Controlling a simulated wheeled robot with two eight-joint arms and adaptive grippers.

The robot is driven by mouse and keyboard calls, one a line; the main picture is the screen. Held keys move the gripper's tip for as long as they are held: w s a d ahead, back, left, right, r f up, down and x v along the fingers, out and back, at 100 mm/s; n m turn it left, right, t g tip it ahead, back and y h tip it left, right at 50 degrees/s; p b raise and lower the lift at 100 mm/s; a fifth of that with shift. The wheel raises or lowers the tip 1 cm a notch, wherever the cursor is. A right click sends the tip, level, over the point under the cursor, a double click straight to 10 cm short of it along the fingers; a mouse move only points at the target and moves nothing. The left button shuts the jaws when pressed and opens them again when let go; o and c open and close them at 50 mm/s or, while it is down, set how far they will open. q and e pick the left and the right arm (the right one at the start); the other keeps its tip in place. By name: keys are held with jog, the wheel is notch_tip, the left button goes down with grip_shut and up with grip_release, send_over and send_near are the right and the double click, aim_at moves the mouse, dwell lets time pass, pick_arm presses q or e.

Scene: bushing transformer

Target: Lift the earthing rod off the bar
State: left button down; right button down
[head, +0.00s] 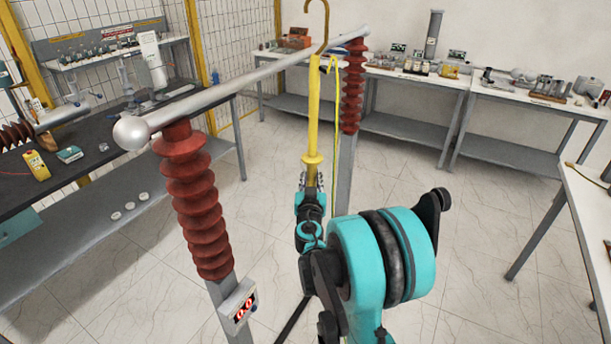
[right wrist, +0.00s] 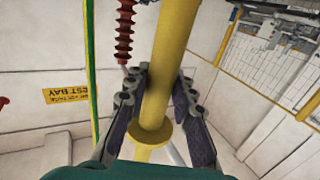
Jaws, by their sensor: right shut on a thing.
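The earthing rod (head: 314,115) is a yellow pole with a collar low down and a brass hook (head: 327,22) at its top. It stands nearly upright. The bar (head: 240,77) is a grey metal tube with a ball end, running from near left to far right. The hook's curve and tip show above the bar; I cannot tell whether the hook touches it. My right gripper (head: 311,190) is shut on the rod near the collar. In the right wrist view the rod (right wrist: 170,65) runs between its fingers (right wrist: 158,105). My left gripper is not in view.
Red ribbed insulators (head: 194,205) (head: 353,85) on grey posts carry the bar. A yellow-green cable (head: 334,110) hangs beside the rod. A display box (head: 238,305) is on the near post. Benches with equipment stand left, behind and right. The floor between is clear.

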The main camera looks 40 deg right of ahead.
jog(key=s+d, duration=0.4)
jog(key=s, duration=0.5)
jog(key=shift+s, duration=0.35)
jog(key=shift+f, duration=0.1)
dwell(0.4)
